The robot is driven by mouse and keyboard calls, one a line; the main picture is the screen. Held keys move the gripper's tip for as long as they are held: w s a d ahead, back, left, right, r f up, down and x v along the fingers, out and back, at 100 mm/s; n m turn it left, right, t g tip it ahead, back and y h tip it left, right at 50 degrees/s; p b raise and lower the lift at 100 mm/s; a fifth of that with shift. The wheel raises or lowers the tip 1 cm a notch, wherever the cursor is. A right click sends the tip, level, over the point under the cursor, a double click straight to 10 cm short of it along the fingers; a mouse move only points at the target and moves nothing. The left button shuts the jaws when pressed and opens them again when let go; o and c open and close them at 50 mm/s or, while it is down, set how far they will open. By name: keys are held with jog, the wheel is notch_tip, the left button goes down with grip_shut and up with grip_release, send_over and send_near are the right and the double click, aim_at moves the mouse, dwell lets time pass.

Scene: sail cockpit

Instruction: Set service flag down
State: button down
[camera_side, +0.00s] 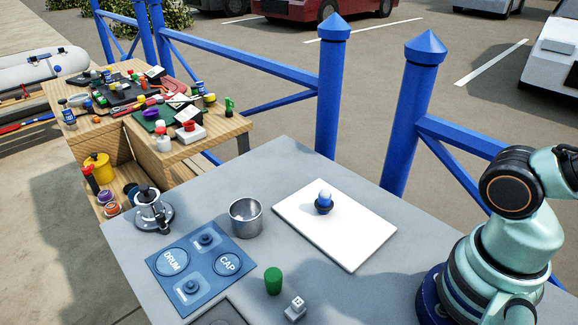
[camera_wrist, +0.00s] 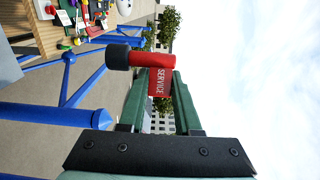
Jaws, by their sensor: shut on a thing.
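The service flag (camera_wrist: 160,84) is red with white "SERVICE" lettering and shows in the wrist view, with a red stem and a thick black end (camera_wrist: 117,57) pointing left in the picture. My gripper (camera_wrist: 167,74) has green fingers and is shut on the flag, which is held up in the air, well clear of any surface. In the side view the gripper and the flag are out of frame; only part of my arm shows at the right edge.
The grey table (camera_side: 275,165) carries a white board (camera_side: 365,235) with a blue-and-white knob (camera_side: 325,201), a metal cup (camera_side: 245,219), a blue DRUM and CAP panel (camera_side: 208,284), a green cylinder (camera_side: 273,281), a small white cube (camera_side: 295,308) and a winch-like metal part (camera_side: 151,211). Blue railings (camera_side: 332,90) stand behind.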

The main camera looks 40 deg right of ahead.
jog(key=w+a+f+n+y, duration=0.1)
jog(key=w+a+f, duration=0.1)
jog(key=w+f, duration=0.7)
jog(key=w+a+f+y, duration=0.1)
jog(key=w+a+f, duration=0.1)
jog(key=w+f, duration=0.6)
jog(key=f, duration=1.1)
jog(key=s+a+f, duration=0.1)
jog(key=f, duration=1)
jog(key=a+f, duration=0.1)
jog(key=f, duration=0.9)
jog(key=shift+s+f, duration=0.15)
jog(key=shift+f, duration=0.25)
jog(key=shift+f, duration=0.15)
jog(key=c, duration=0.6)
grip_release()
